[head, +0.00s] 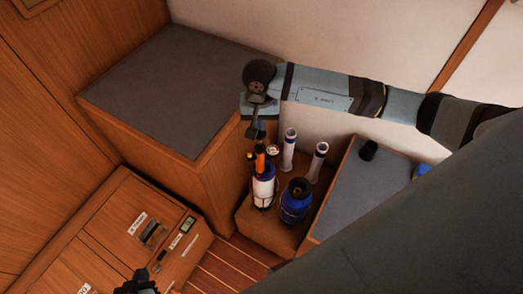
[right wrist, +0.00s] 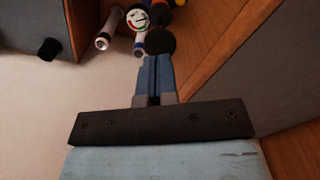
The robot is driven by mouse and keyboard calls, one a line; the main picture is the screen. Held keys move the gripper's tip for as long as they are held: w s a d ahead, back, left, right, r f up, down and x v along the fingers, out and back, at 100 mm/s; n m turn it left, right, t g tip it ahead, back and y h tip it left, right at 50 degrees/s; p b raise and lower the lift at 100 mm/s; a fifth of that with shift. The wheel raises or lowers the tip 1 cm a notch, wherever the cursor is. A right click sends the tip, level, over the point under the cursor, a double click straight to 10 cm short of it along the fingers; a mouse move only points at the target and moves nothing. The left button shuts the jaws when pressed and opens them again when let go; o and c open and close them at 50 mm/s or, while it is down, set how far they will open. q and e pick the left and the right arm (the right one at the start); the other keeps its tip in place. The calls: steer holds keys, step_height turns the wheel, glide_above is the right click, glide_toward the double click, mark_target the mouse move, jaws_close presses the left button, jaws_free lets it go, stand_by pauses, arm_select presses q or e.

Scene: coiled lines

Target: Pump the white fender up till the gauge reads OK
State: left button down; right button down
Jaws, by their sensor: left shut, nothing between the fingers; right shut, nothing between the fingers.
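A white fender (head: 264,188) with blue ends stands upright on a low wooden ledge. An orange cylinder (head: 260,160) with a dark top rises behind it and looks like the pump. A small round white-faced gauge (head: 273,150) is beside the orange cylinder. In the right wrist view the gauge (right wrist: 137,19) shows coloured marks, but its reading is unclear. My right gripper (head: 261,128) is shut and empty above the pump. In the wrist view its fingertips (right wrist: 157,60) point at a dark round knob (right wrist: 160,41); contact cannot be told. My left gripper (head: 138,283) is shut, low at the left.
A blue fender (head: 296,203) stands right of the white one. Two white tubes (head: 289,148) (head: 316,162) stand behind. A black cup-like thing (head: 368,149) sits on the right grey cushion (head: 348,192). A wooden locker with a grey top (head: 165,90) is at left.

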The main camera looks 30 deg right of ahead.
mark_target(260, 136)
steer(key=shift+f+b, duration=1.9)
steer(key=shift+f, duration=0.05)
steer(key=shift+f+b, duration=0.7)
steer(key=shift+f, duration=0.05)
steer(key=shift+f+b, duration=0.95)
steer(key=shift+f, duration=0.05)
steer(key=shift+r+p, duration=0.4)
steer(key=shift+r, duration=0.15)
steer(key=shift+r+p, duration=0.35)
steer(key=shift+r, duration=0.55)
step_height(260, 136, up, 2)
steer(key=shift+r+p, duration=0.2)
steer(key=shift+p, duration=0.25)
steer(key=shift+r+p, duration=0.3)
steer(key=shift+r, duration=0.75)
